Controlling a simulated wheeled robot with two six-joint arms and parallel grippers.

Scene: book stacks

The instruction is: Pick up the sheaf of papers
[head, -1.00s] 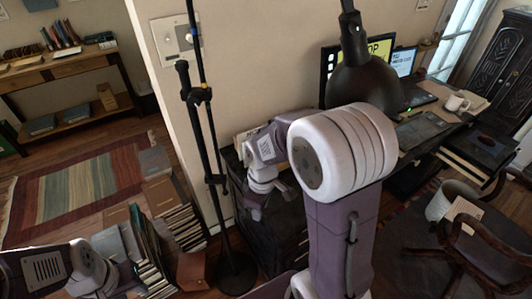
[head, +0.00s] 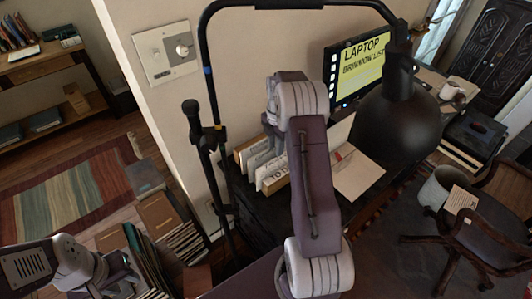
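Upright papers (head: 262,168) with printed edges stand in a tan holder on the dark desk, partly hidden by my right arm. A flat cream sheet or folder (head: 357,174) lies on the desk just right of that arm. I cannot tell which of these is the sheaf. My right arm rises in front of the desk; its gripper is largely hidden behind its own links, so its fingers and any contact with the papers cannot be made out. My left gripper (head: 115,274) is low at the left, near the floor books, its fingers unclear.
A black lamp (head: 398,118) hangs over the desk in front of a lit monitor (head: 362,66). A black stand (head: 207,150) rises beside the wall edge. Stacked books (head: 168,228) stand on the floor at left. A wooden chair (head: 490,215) and a bin (head: 440,187) are at right.

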